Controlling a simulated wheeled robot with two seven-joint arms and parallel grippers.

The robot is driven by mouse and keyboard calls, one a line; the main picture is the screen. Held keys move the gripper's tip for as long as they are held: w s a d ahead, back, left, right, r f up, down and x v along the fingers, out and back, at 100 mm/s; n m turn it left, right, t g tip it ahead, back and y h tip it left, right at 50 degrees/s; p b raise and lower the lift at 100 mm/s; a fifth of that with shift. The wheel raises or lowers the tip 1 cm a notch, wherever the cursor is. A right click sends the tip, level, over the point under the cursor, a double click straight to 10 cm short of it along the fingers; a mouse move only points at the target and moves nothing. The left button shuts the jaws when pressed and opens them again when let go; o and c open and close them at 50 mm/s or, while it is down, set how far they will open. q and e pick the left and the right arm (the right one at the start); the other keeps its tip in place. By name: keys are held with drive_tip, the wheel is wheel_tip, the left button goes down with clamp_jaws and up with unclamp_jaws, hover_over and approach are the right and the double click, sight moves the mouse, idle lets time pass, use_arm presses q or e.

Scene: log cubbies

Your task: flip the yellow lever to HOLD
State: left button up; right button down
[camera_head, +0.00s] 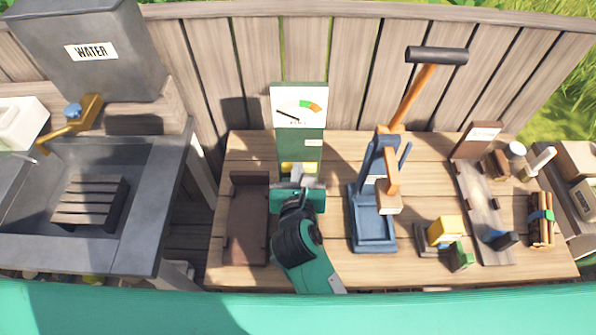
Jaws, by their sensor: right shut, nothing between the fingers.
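A green post with a white dial panel (299,105) stands at the back of the wooden bench. Its needle points left, away from the green and orange marks. The yellow lever (312,168) shows low on the post's front, partly hidden by my right gripper. I cannot tell its setting, and the small label (313,143) above it is too small to read. My right gripper (299,178) is shut and empty, right in front of the lever; I cannot tell if they touch. My left gripper is out of view.
A brown tray (247,225) lies left of the post. Yellow and green blocks (444,232) and a bundle of logs (541,220) sit farther right. A grey sink (140,205) is at left.

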drive_tip(key=shift+s, duration=0.15)
drive_tip(key=v, duration=1.3)
drive_tip(key=shift+s+r+p, duration=0.15)
drive_tip(key=shift+s+p, duration=0.15)
drive_tip(key=shift+p, duration=0.1)
